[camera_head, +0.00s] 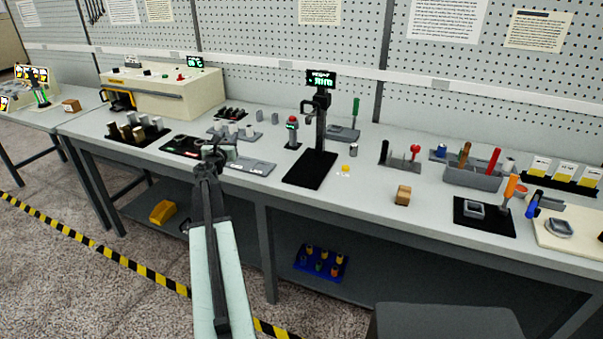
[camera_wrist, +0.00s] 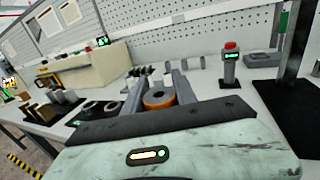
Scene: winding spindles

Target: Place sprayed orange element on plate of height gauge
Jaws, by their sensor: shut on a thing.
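My gripper (camera_wrist: 158,90) is shut on the orange element (camera_wrist: 157,103), a short ring-like piece with a dark top, held between the two grey fingers in the wrist view. In the head view my gripper (camera_head: 212,150) is over the left-middle part of the bench; the orange element cannot be made out there. The height gauge (camera_head: 320,125) is a black upright with a green-lit display, to the right of my gripper. Its black plate (camera_head: 309,171) lies flat and looks bare. The plate (camera_wrist: 285,128) also shows at the right of the wrist view.
A red-topped button post (camera_head: 292,130) stands between my gripper and the gauge. A grey tray (camera_head: 250,167) and dark holders with cylinders (camera_head: 137,131) are nearby. A small yellow piece (camera_head: 346,168) and a wooden block (camera_head: 403,195) lie right of the plate.

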